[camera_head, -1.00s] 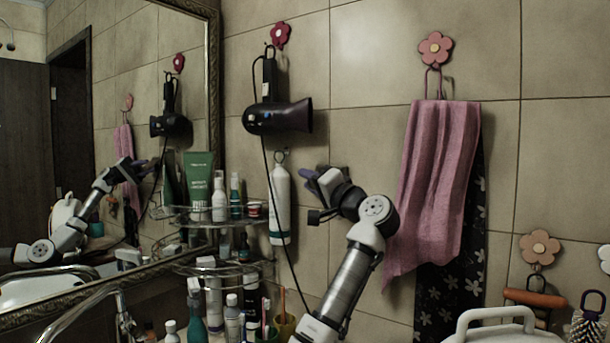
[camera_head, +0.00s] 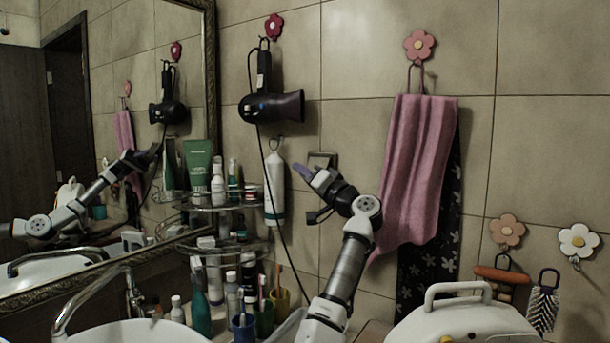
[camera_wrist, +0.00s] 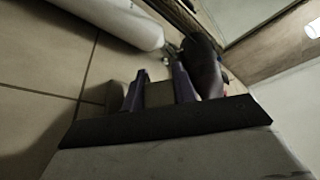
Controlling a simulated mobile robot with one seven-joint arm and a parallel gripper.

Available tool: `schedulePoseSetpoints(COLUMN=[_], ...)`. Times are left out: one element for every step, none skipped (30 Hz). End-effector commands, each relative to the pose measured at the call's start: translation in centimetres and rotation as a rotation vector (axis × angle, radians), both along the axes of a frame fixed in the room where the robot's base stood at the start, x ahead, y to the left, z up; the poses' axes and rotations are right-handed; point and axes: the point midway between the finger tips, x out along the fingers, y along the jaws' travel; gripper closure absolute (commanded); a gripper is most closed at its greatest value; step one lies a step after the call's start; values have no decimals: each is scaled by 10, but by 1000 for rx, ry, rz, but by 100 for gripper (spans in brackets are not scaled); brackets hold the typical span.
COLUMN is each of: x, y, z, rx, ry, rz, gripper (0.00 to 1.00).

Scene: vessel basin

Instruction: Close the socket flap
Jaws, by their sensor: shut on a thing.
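The socket (camera_head: 322,158) is a small square plate on the tiled wall, between the white bottle and the pink towel. My gripper (camera_head: 303,173) is at its lower left in the head view, with its purple fingers pointing up and left. In the wrist view my gripper (camera_wrist: 158,88) has its two purple fingers on either side of a dull grey-brown piece, which looks like the socket flap (camera_wrist: 158,95). The fingers are shut on it. The flap's hinge and exact angle are hidden in the head view.
A black hair dryer (camera_head: 272,106) hangs above left, its cord running down the wall. A white bottle (camera_head: 274,190) hangs left of my gripper. The pink towel (camera_head: 415,170) hangs close on the right. A corner shelf (camera_head: 225,205) with toiletries stands left.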

Motion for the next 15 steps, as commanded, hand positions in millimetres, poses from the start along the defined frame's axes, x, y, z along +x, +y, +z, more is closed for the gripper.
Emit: schedulePoseSetpoints(x=[0, 0, 0, 0, 0, 0, 0, 0, 0, 0, 0, 0, 0, 0, 0], y=[-1, -1, -1, -1, -1, -1, -1, -1, -1, -1, -1, -1, -1, -1, -1], z=[-2, -2, -3, -3, -3, -3, -3, -3, -3, -3, -3, -4, -4, -4, -4], rx=[-2, -3, -4, -4, -4, -4, -4, -4, -5, -5, -5, -5, -5, -4, -5], ry=[0, -1, -3, -3, -3, -3, -3, -3, -3, -3, -3, -3, -3, -2, -2], rz=[1, 1, 1, 1, 1, 1, 1, 1, 2, 2, 2, 2, 2, 2, 3], gripper=[100, 100, 100, 100, 100, 100, 100, 100, 100, 100, 100, 100, 100, 100, 71])
